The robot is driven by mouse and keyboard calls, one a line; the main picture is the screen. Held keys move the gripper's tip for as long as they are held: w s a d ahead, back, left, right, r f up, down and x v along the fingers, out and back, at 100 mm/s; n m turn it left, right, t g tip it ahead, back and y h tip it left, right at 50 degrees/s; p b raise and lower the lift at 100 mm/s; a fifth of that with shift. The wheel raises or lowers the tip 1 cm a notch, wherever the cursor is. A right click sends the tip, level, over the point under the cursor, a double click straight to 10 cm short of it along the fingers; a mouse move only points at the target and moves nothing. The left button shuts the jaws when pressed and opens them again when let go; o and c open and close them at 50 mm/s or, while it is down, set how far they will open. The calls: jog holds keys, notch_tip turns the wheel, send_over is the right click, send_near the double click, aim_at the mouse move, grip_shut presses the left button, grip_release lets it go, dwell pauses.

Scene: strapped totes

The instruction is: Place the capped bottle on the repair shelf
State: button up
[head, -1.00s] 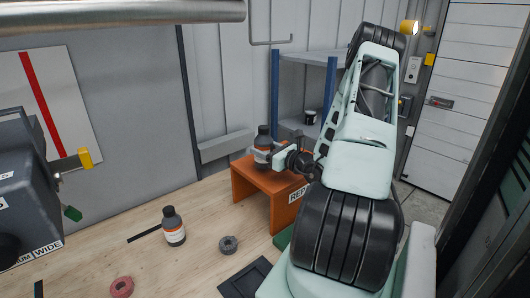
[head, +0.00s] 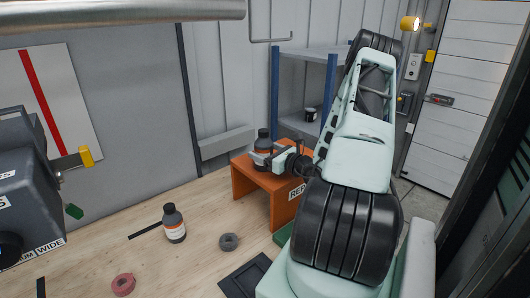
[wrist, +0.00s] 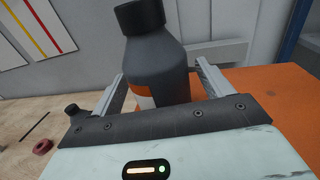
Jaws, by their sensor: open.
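A dark capped bottle with an orange and white label (head: 264,146) stands upright on the orange repair shelf (head: 243,187), near its back left. My gripper (head: 262,157) is at the bottle, with one finger on each side of it. In the wrist view the bottle (wrist: 153,55) stands between the two open fingers of my gripper (wrist: 158,88), with a gap showing on the right side. The bottle's base is hidden behind my gripper's body. A second capped bottle (head: 174,224) stands on the wooden table to the left.
A grey tape roll (head: 229,242), a red roll (head: 123,284) and a black tray (head: 245,279) lie on the wooden table (head: 190,262). A grey machine (head: 25,195) stands at the left. A blue-posted rack (head: 305,95) is behind the shelf.

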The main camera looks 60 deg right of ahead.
jog(key=shift+s+b, duration=0.3)
jog(key=s+b, duration=0.1)
jog(key=s, duration=0.2)
jog(key=s+a+b, duration=0.1)
jog(key=s+b, duration=0.1)
jog(key=s, duration=0.2)
jog(key=s+b, duration=0.2)
jog(key=s, duration=0.1)
jog(key=shift+s+a, duration=0.15)
jog(key=shift+a, duration=0.15)
jog(key=w+a+r+n+g+y, duration=0.1)
jog(key=w+a+n+y, duration=0.35)
jog(key=a, duration=0.35)
jog(key=w+a+r+n+g+y, duration=0.2)
jog(key=w+a+n+y, duration=0.2)
jog(key=a+y, duration=0.25)
jog(key=a+n+g+y, duration=0.5)
jog(key=a+n+g, duration=0.45)
jog(key=a, duration=0.75)
jog(key=s+a+n+g+h, duration=0.2)
jog(key=s+a+n+h, duration=0.4)
jog(key=a+n, duration=0.4)
jog(key=s+a+r+n+g+h, duration=0.1)
jog(key=s+a+n+g+h, duration=0.2)
jog(key=n, duration=1.4)
jog(key=s+a+h, duration=0.3)
jog(key=s+a, duration=0.3)
jog(key=a, duration=0.2)
jog(key=shift+r+n+h, duration=0.15)
jog(key=shift+n+h, duration=0.15)
